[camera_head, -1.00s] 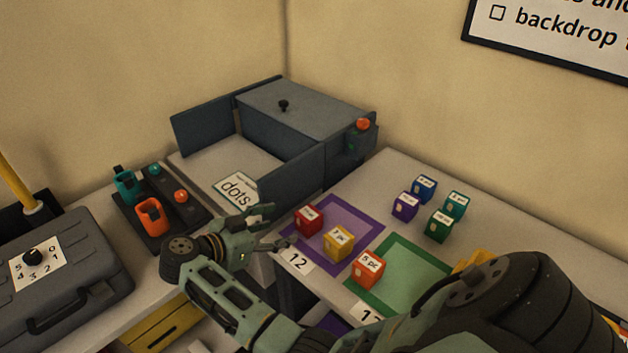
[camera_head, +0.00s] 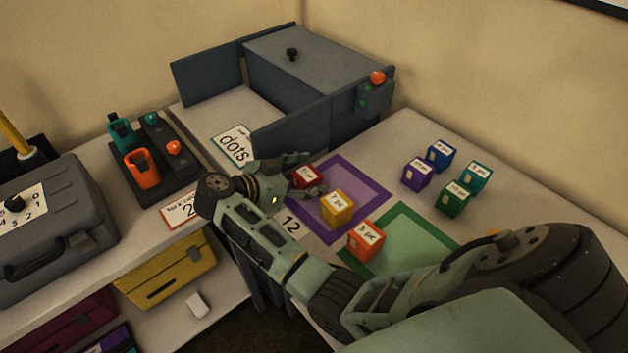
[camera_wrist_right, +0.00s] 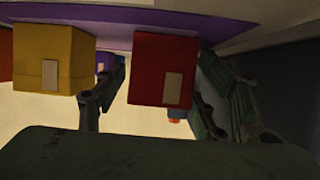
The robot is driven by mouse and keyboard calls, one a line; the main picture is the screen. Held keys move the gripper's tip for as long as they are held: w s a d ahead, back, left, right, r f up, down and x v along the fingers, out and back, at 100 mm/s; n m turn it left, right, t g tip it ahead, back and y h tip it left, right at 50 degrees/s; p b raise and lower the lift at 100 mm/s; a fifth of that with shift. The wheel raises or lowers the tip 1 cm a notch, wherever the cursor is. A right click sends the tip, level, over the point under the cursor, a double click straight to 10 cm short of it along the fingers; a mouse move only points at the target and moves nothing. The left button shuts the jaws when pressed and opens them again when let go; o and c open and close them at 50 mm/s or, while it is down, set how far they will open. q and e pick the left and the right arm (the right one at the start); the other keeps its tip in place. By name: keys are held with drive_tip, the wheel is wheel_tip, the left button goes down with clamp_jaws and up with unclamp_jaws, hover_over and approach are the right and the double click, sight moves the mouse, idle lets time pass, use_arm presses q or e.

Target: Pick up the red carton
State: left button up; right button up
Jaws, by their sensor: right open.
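The red carton (camera_head: 304,177) stands at the left corner of a purple mat (camera_head: 376,190) on the table. My right gripper (camera_head: 313,174) is open, with one finger on the far side of the carton and one on the near side. In the right wrist view the red carton (camera_wrist_right: 150,65) shows between the open fingers (camera_wrist_right: 158,82), with its pale label facing the camera. I see no clear grip on it, and contact cannot be told. My left gripper is not in view.
A yellow carton (camera_head: 337,209) stands close beside the red one. An orange carton (camera_head: 365,241) is at the green mat's edge (camera_head: 402,212). Purple (camera_head: 416,175), blue (camera_head: 440,156), teal (camera_head: 476,176) and green (camera_head: 454,200) cartons stand farther right. A grey box (camera_head: 315,65) with open panels stands behind.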

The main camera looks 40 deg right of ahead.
drive_tip(key=shift+a+r, duration=0.25)
drive_tip(key=shift+a, duration=0.15)
drive_tip(key=shift+c, duration=0.9)
drive_tip(key=shift+a, duration=0.1)
drive_tip(key=shift+c, duration=1)
drive_tip(key=shift+f, duration=0.1)
drive_tip(key=c, duration=0.9)
